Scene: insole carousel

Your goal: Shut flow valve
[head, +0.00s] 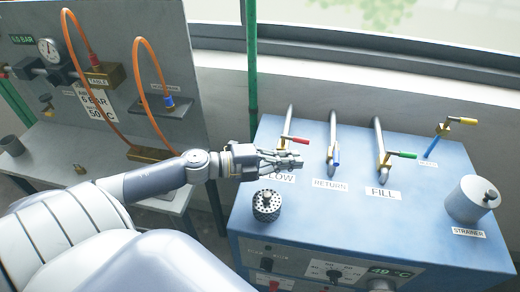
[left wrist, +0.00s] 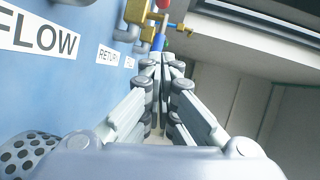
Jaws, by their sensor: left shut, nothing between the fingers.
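The flow valve is on the leftmost pipe of the blue unit, and its red lever (head: 297,140) points right, across the pipe. The FLOW label (head: 277,178) is partly covered by my left gripper (head: 297,161); it also shows large in the left wrist view (left wrist: 38,36). My left gripper is shut and empty, just in front of and below the red lever. In the left wrist view its fingers (left wrist: 163,65) meet, with brass valve parts (left wrist: 138,12) beyond them. Whether the fingers touch the lever I cannot tell. My right gripper is not in view.
The RETURN pipe (head: 333,135) with a blue lever and the FILL valve's green lever (head: 403,154) stand to the right. A strainer pot (head: 470,201) is at the right. A green post (head: 252,75) rises behind.

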